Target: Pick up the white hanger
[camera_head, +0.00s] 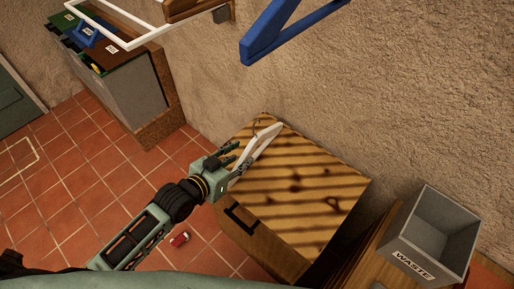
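The white hanger (262,146) is on or just above the striped wooden top of a cabinet (315,205), in the middle of the head view. It slants from lower left to upper right, with its hook near the far corner. My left gripper (232,160) is at the hanger's near left end, over the cabinet's left edge. The dark fingers overlap that end in the picture. I cannot tell whether they are closed on it or only beside it. My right gripper is not in view.
A grey bin labelled WASTE (432,235) stands at the right. A blue triangular frame (285,30) and a white frame (140,38) show at the top, near the wall. A small red object (180,239) lies on the tiled floor.

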